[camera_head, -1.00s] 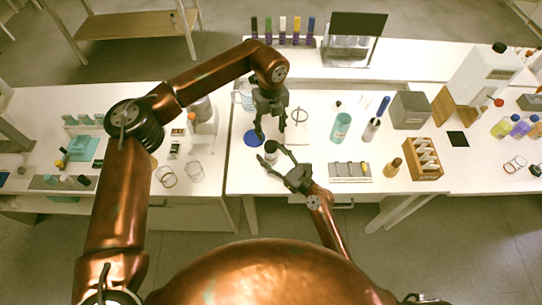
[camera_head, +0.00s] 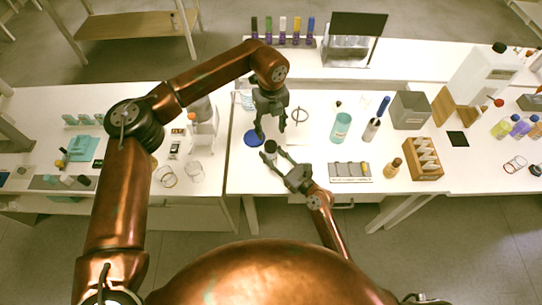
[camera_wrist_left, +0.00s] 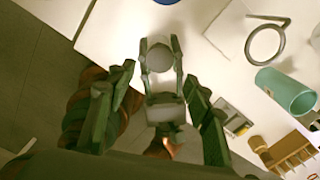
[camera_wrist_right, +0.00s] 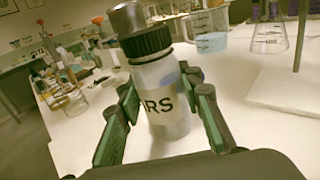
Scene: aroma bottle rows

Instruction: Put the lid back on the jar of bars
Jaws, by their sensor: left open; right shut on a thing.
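The jar (camera_wrist_right: 165,100) is a white bottle with a label ending in "RS" and stands upright near the table's front edge. A black ribbed cap (camera_wrist_right: 145,42) is on its neck. A grey cylinder (camera_wrist_right: 127,18) shows on or just behind the cap; I cannot tell which. My right gripper (camera_wrist_right: 163,98) is shut on the jar's sides; the jar also shows in the head view (camera_head: 270,152). My left gripper (camera_head: 272,126) is open and empty, pointing down behind the jar. In the left wrist view the jar's round grey-white top (camera_wrist_left: 159,57) lies beyond the open left fingers.
A blue disc (camera_head: 252,138) lies on the table left of the jar. A ring stand (camera_head: 299,115), beaker (camera_wrist_right: 210,38) and flask (camera_wrist_right: 268,32) are behind. A teal cylinder (camera_head: 341,126), a grey rack (camera_head: 350,171) and a wooden rack (camera_head: 424,160) stand to the right.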

